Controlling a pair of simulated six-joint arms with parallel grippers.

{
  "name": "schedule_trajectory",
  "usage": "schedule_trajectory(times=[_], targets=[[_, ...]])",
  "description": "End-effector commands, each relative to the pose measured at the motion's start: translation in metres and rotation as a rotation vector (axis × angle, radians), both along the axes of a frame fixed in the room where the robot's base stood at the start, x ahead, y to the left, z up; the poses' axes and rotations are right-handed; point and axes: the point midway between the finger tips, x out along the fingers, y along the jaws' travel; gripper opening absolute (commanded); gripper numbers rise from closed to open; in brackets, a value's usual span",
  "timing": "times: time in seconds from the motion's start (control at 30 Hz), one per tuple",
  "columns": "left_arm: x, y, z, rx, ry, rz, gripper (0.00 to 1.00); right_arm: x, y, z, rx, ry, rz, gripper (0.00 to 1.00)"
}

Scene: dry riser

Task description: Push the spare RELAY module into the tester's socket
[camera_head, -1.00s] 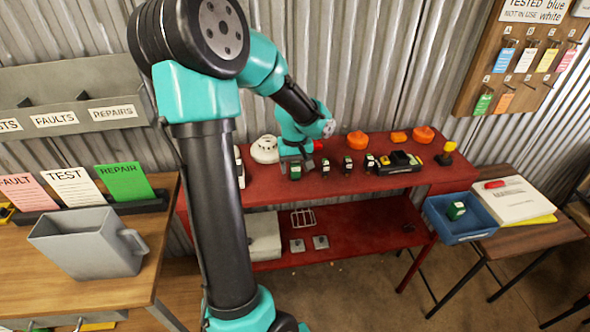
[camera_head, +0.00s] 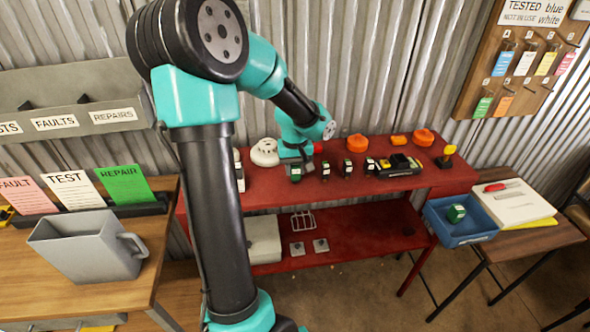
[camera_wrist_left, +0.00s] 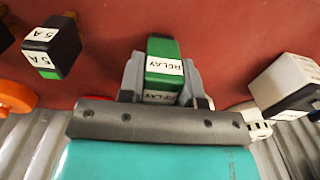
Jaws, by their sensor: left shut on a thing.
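The RELAY module (camera_wrist_left: 163,60), green and black with white labels, sits between the fingers of my left gripper (camera_wrist_left: 162,80), which is shut on it. In the head view my left gripper (camera_head: 294,168) points down over the red bench, with the green and white module (camera_head: 296,174) at its tip. I cannot tell whether the module touches the bench top. A black unit with yellow parts (camera_head: 398,165), which looks like the tester, stands on the bench well to the right. Its socket is too small to make out. My right gripper is not in view.
Several dark modules stand right of my left gripper; one marked 5 A (camera_wrist_left: 52,45) is nearby in the wrist view. A white round device (camera_head: 265,152) is to the left. Orange pieces (camera_head: 357,143) lie behind. A blue bin (camera_head: 462,232) holds a green module at right.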

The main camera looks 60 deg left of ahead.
Motion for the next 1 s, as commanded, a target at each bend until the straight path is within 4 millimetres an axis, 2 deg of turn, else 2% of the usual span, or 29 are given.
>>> schedule_trajectory(times=[0.37, 0.67, 1.0], targets=[[-0.002, -0.003, 0.034, 0.000, -0.001, -0.001, 0.08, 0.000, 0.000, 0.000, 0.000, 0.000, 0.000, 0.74], [-0.027, -0.045, 0.037, 0.000, -0.001, -0.005, 0.08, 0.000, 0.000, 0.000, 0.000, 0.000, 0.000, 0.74], [-0.069, -0.114, 0.044, 0.001, -0.003, -0.005, 0.08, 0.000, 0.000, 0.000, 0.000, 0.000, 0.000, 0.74]])
